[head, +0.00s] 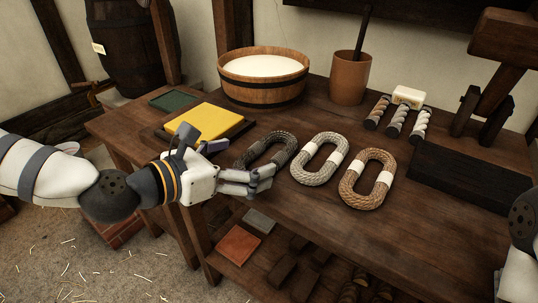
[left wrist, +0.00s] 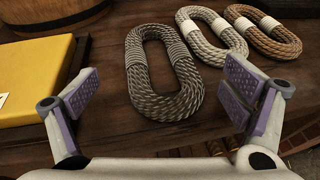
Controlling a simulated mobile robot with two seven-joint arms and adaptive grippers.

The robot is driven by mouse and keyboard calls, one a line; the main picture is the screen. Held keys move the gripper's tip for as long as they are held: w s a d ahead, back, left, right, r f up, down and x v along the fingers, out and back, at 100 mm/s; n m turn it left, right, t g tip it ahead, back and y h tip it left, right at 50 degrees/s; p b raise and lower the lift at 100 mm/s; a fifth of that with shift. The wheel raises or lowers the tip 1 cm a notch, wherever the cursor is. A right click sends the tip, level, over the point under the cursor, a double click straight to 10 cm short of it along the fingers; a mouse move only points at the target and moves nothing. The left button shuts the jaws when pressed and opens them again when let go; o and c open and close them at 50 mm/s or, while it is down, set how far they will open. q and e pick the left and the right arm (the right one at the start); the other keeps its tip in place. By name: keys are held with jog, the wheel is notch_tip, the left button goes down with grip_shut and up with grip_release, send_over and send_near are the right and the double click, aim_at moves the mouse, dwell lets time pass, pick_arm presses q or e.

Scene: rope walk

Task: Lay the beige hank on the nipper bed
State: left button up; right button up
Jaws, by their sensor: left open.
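The beige hank (head: 320,159) is a pale oval rope coil with white bands, lying flat between a dark grey hank (head: 265,150) and a brown hank (head: 368,178). In the left wrist view the beige hank (left wrist: 212,35) lies at the upper right, beyond my right-hand finger. My left gripper (head: 243,163) is open and empty at the table's front edge. The dark hank (left wrist: 163,85) lies ahead between its fingers, not held. A black slab (head: 468,176) at the right, by a wooden frame, looks like the nipper bed. My right gripper is out of view.
A yellow block (head: 204,121) on a dark board lies left of the hanks. Behind stand a wooden tub (head: 263,76) of white stuff and a brown pot (head: 350,78) with a stick. Several short rope pieces (head: 396,122) lie near a pale block.

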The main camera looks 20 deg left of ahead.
aim_at(261, 153)
pick_arm(q)
jog(key=x, duration=0.4)
jog(key=shift+w+d, duration=0.1)
jog(key=shift+d, duration=0.2)
jog(key=c, duration=1.4)
jog(key=shift+o, duration=0.2)
jog(key=shift+r, duration=0.1)
